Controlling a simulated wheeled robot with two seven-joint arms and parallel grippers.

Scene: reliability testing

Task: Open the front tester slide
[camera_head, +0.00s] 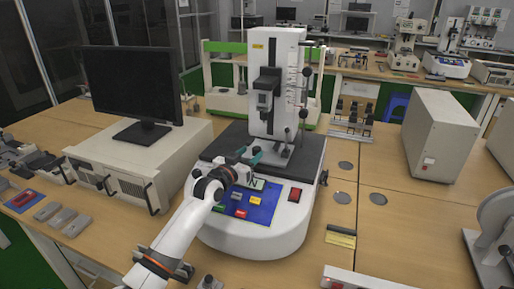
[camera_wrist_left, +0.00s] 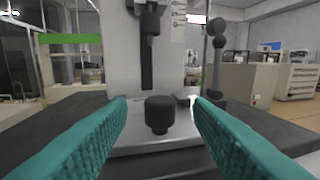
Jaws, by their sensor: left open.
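The tester (camera_head: 274,85) is a tall white column on a dark-topped white base, with a blue control panel (camera_head: 246,206) at its front. In the left wrist view, a black cylindrical knob (camera_wrist_left: 159,113) stands on a silver plate (camera_wrist_left: 150,140) at the column's foot. My left gripper (camera_head: 250,156) reaches in low over the base, in front of the column. Its two teal fingers (camera_wrist_left: 160,100) are open and apart. The knob shows between them, seemingly just ahead of the tips; contact is not visible. My right gripper is not in view.
A black lever with ball ends (camera_wrist_left: 217,60) stands right of the knob. A monitor (camera_head: 133,88) on a beige case is to the left. A grey box (camera_head: 439,135) is to the right. The table between tester and box is mostly clear.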

